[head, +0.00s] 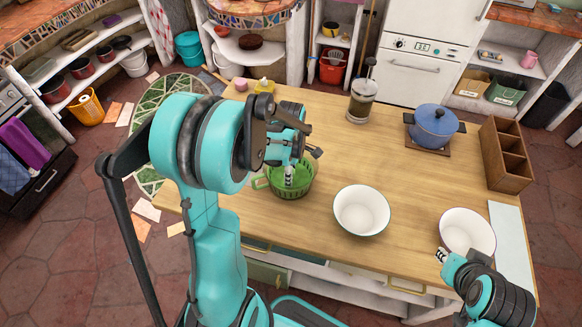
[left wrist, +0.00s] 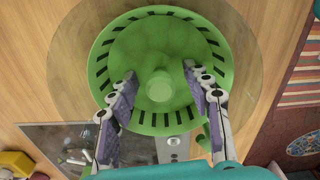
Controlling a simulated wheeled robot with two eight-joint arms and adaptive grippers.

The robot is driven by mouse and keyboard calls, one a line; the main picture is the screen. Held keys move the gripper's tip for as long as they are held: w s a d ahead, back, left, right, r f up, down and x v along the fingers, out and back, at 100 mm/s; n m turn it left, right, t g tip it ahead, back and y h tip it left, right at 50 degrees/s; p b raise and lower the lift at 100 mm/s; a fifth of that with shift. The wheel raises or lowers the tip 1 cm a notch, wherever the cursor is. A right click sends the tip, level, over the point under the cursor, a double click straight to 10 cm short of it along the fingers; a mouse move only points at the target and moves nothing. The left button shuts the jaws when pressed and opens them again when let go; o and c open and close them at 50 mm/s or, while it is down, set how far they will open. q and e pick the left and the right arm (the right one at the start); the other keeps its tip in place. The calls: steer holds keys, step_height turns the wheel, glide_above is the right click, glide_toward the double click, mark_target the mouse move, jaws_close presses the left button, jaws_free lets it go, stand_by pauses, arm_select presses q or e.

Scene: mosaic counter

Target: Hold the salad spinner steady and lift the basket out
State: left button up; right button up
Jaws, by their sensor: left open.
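The green slotted salad spinner basket (head: 301,189) stands on the wooden counter, partly hidden by my left arm in the head view. In the left wrist view the basket (left wrist: 108,48) has a round green centre knob (left wrist: 160,86), and a pale ring (left wrist: 72,62) surrounds it; I cannot tell whether this is a clear outer bowl. My left gripper (left wrist: 162,92) is open over the basket, one finger on each side of the knob, with gaps between. My right gripper (head: 441,256) is at the counter's front right, beside a white bowl, away from the basket; its jaw opening is unclear.
A white bowl (head: 361,210) stands right of the basket and another white bowl (head: 467,232) is near my right gripper. A blue pot (head: 434,127), a wooden compartment box (head: 505,155) and a glass press (head: 361,101) stand farther back.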

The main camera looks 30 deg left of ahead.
arm_select(q)
steer(key=shift+f, duration=0.45)
arm_select(e)
steer(key=shift+f, duration=0.15)
arm_select(q)
jaws_close()
arm_select(e)
steer(key=shift+o, duration=0.4)
